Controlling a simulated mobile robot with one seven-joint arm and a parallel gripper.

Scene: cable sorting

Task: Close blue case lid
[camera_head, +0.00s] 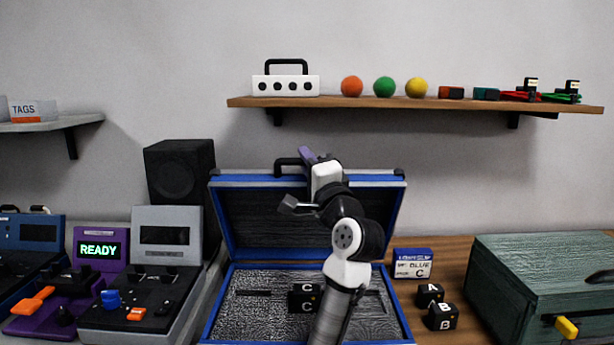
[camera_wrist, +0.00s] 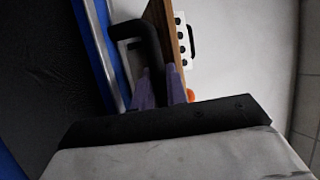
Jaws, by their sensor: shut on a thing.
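The blue case (camera_head: 212,322) stands on the table, with its dark lid (camera_head: 252,220) raised roughly upright behind the base. A black handle (camera_head: 283,164) is on the lid's top edge; in the wrist view the handle (camera_wrist: 152,48) runs down between my gripper's purple fingers. My gripper (camera_head: 308,156) is shut on the handle, with the fingertips partly hidden by my wrist in the head view. Black cubes marked C (camera_head: 303,288) lie in the case base. My arm hides part of the lid and base.
A wooden shelf (camera_head: 400,103) with balls and a white box (camera_head: 286,85) is above the lid. A black speaker (camera_head: 180,172) and control consoles (camera_head: 142,290) stand left. A blue label box (camera_head: 412,264), black cubes (camera_head: 441,316) and a green chest (camera_head: 535,275) stand right.

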